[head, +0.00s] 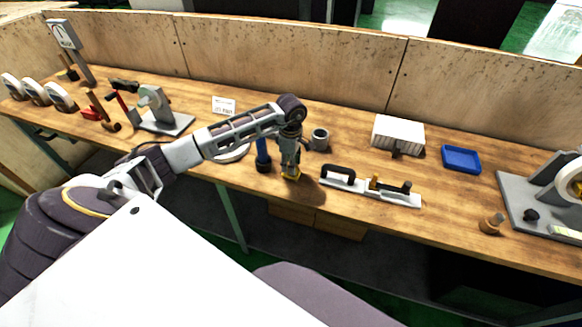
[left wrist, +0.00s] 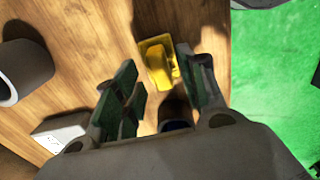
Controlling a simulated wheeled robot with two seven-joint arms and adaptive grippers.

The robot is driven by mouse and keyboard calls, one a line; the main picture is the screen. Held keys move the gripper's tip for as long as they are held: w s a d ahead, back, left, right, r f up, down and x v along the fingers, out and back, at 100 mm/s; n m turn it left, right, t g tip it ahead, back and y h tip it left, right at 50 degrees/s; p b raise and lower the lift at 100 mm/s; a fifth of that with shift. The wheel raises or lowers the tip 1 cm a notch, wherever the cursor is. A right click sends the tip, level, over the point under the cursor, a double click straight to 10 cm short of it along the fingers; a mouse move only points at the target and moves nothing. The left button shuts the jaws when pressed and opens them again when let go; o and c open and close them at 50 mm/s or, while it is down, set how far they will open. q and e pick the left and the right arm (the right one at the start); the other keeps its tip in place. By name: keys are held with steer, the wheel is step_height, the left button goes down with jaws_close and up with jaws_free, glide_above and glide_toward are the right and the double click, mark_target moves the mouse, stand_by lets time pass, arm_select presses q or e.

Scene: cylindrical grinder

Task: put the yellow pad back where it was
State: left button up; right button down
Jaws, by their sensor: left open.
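The yellow pad (left wrist: 157,58) lies on the wooden bench near its front edge, just beyond my left fingertips in the left wrist view. I cannot tell whether a finger touches the pad. My right gripper is not in view.
A blue upright tool (head: 262,155) stands close left of my gripper. A grey cup (head: 320,139) is behind right, and a long level-like plate with a black handle (head: 338,174) is to the right. A blue tray (head: 461,159) lies farther right. The bench's front edge is close.

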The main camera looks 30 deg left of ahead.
arm_select(q)
step_height(320, 180, up, 10)
steer(key=b, duration=0.1)
steer(key=shift+f, duration=0.2)
stand_by(0.9)
